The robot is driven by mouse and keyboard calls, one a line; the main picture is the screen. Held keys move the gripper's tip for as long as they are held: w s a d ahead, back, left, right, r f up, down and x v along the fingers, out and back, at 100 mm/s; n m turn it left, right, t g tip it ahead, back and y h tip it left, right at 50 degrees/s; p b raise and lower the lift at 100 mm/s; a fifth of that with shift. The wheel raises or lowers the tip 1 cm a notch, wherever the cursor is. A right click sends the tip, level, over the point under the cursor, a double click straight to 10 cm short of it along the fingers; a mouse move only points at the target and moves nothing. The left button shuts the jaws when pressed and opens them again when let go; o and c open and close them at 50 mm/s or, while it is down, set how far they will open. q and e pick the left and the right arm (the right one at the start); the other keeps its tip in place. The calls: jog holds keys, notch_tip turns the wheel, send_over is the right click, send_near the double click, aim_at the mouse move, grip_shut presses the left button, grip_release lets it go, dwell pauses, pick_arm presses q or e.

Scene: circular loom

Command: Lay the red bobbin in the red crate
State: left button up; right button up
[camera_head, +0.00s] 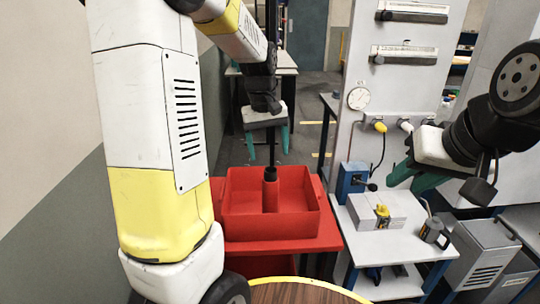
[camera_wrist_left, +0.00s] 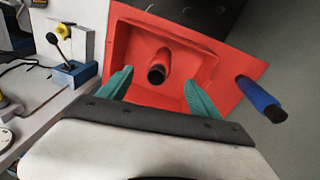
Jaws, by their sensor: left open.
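The red bobbin (camera_head: 270,194) stands upright inside the red crate (camera_head: 308,186), with its dark end up. The wrist view shows the bobbin (camera_wrist_left: 160,68) nearly end-on, standing apart from the crate's walls (camera_wrist_left: 118,45). My left gripper (camera_head: 268,142) hangs above the crate, open and empty. Its two green fingers (camera_wrist_left: 158,92) are spread, with the bobbin beyond and between them, not touched. My right gripper (camera_head: 414,177) is off to the right, above the white bench; its fingers overlap from this angle.
The crate rests on a red stand (camera_head: 260,247). A blue bobbin-like cylinder (camera_wrist_left: 262,98) shows at the right of the wrist view. A white bench (camera_head: 368,241) and a panel with a gauge (camera_head: 358,98) stand to the right. A round wooden top (camera_head: 305,294) is nearest.

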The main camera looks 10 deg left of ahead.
pick_arm(q)
jog(key=s+d+r+m+t, duration=0.1)
jog(key=s+r, duration=0.3)
jog(key=s, duration=0.6)
jog(key=s+r+m+t+h, duration=0.1)
jog(key=s+r+m+t, duration=0.3)
jog(key=s, duration=0.6)
jog(key=shift+s+d+r, duration=0.15)
jog(key=shift+d+r, duration=0.2)
jog(key=shift+d, duration=0.05)
